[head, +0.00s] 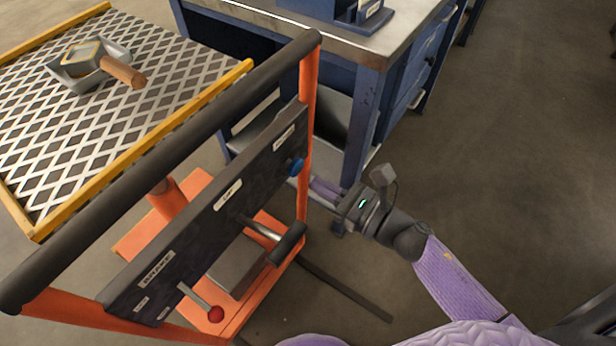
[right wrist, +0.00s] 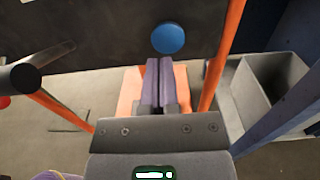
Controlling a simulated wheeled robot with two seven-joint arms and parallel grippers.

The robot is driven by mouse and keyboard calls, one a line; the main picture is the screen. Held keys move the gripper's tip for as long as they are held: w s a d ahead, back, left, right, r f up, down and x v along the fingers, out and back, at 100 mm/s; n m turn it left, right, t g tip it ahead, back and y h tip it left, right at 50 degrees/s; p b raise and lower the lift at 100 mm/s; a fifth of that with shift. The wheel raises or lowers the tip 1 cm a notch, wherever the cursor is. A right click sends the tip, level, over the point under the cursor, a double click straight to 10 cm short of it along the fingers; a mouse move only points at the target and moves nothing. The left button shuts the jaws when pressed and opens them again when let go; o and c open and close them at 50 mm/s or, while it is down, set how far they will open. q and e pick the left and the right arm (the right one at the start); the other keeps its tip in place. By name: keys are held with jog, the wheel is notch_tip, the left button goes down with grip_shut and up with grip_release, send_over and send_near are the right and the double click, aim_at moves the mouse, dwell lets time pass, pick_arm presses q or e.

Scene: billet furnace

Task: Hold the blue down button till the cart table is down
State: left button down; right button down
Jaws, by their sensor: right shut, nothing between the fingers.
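The blue button (head: 295,167) sits at the right end of the dark control panel (head: 215,215) on the orange cart. It also shows in the right wrist view (right wrist: 168,38), just beyond my fingertips. My right gripper (head: 322,188) is shut and empty, pointing at the panel from the right. In the right wrist view its purple fingers (right wrist: 159,82) lie together below the button, with a small gap seen between fingertips and button. The cart table (head: 130,110) is a mesh-topped platform with a yellow edge. My left gripper is not in view.
A grey tray holding a wooden-handled tool (head: 90,62) lies on the cart table. The cart's orange post (head: 307,110) and black handlebar (head: 160,165) stand close to my right gripper. A blue workbench (head: 340,110) is behind. Floor at right is clear.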

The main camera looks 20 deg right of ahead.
aim_at(296, 173)
jog(key=x, duration=0.3)
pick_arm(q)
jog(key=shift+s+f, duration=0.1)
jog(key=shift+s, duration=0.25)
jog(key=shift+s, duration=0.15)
pick_arm(e)
jog(key=shift+w+a, duration=0.1)
